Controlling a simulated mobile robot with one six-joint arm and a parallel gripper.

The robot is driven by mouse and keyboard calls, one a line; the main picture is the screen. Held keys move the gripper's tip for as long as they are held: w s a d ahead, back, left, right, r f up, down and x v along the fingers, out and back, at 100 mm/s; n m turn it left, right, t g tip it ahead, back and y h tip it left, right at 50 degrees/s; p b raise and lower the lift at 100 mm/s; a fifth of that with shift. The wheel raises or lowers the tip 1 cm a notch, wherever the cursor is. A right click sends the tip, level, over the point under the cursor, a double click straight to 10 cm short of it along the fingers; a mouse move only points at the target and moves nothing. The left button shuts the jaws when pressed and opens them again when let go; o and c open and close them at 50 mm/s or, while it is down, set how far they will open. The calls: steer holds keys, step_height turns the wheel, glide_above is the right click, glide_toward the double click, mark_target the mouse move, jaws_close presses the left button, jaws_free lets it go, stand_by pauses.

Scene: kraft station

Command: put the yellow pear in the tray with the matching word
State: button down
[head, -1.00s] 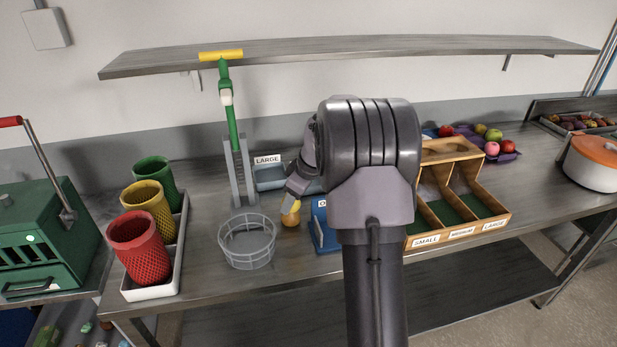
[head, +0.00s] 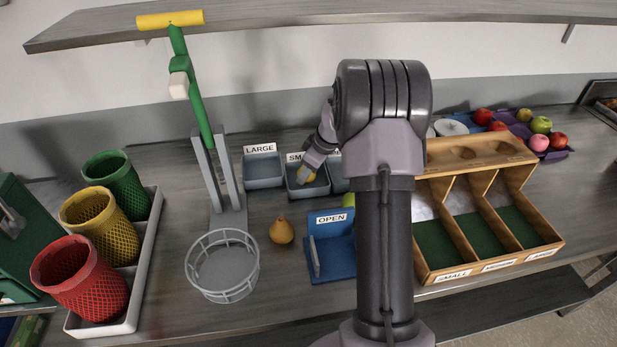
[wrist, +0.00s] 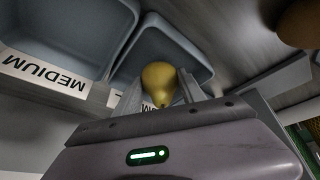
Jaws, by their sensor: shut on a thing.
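My gripper (head: 308,175) is shut on the yellow pear (head: 309,178), which shows between the fingers in the wrist view (wrist: 160,82). It is over or in the middle grey-blue tray (head: 304,193), whose word card reads "SM", the rest hidden by my gripper. I cannot tell whether the pear touches the tray floor. The tray marked LARGE (head: 263,182) stands to its left and is empty. A third tray (head: 338,184) is partly behind my arm; the wrist view shows a tray marked MEDIUM (wrist: 75,35) beside the pear. A second, browner pear (head: 281,231) stands on the table.
A wire basket (head: 223,266) and a blue stand marked OPEN (head: 331,250) are in front. A green-handled press (head: 200,120) stands left of the trays. A wooden sorter (head: 478,205) is at right. Coloured mesh cups (head: 98,225) stand at left.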

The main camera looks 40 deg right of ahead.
steer(key=shift+f, duration=0.7)
steer(key=shift+r, duration=0.15)
steer(key=c, duration=0.7)
jaws_free()
